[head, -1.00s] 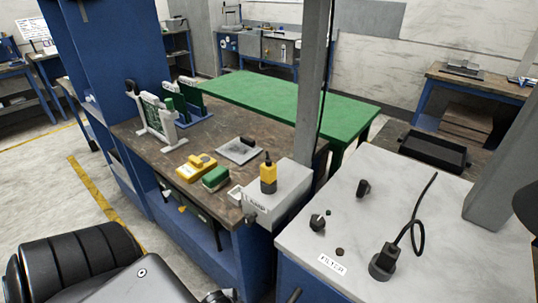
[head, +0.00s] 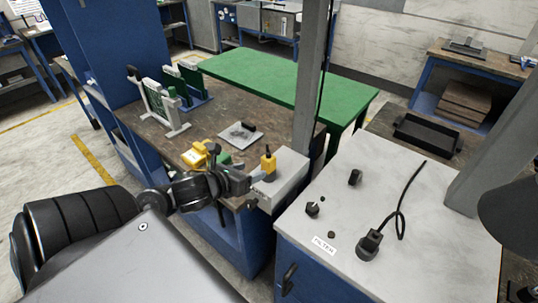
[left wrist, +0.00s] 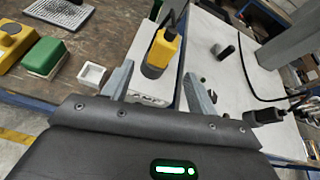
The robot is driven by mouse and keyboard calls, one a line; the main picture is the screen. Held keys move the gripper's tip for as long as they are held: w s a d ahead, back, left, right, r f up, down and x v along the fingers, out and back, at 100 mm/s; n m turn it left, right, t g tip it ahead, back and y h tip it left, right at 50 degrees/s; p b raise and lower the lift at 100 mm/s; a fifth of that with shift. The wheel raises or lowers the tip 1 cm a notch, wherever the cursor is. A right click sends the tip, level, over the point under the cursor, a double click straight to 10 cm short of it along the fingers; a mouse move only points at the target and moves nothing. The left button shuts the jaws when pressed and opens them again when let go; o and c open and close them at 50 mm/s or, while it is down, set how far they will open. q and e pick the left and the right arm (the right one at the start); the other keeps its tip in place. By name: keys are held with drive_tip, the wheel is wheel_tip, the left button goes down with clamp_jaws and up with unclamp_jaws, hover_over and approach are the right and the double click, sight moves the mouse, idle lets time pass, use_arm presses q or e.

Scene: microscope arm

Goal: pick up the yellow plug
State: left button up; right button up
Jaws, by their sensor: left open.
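The yellow plug (head: 268,163), with a black top, stands upright on a light grey box (head: 290,178) at the workbench's near right corner. My left gripper (head: 257,173) is at the plug's left side in the head view, with its fingers pointing toward it. In the left wrist view the plug (left wrist: 161,50) shows ahead, between the lines of the two spread grey fingers (left wrist: 158,84). The fingers are open and empty, and the plug appears just beyond their tips. My right gripper is not in view.
A yellow box (head: 195,156) and a green block (left wrist: 44,57) lie left of the plug, beside a small white socket (left wrist: 93,75). A white-topped cabinet (head: 390,190) with a black plug (head: 369,244) and cable stands at right. A grey post (head: 312,80) rises behind.

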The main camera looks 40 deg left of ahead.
sight(265, 160)
use_arm(q)
drive_tip(key=w+m+b, duration=0.1)
drive_tip(key=w+b, duration=0.1)
drive_tip(key=w+m+b, duration=0.1)
drive_tip(key=w+b, duration=0.1)
drive_tip(key=shift+w+a+f+t+b, duration=0.1)
drive_tip(key=shift+w+f+t+b, duration=0.05)
drive_tip(key=shift+w+t+b, duration=0.15)
drive_tip(key=shift+w+f, duration=0.2)
drive_tip(key=shift+w, duration=0.4)
drive_tip(key=shift+w, duration=0.35)
drive_tip(key=p+x, duration=0.2)
drive_tip(key=x, duration=0.2)
drive_tip(key=shift+w+f, duration=0.3)
drive_tip(key=c, duration=1.1)
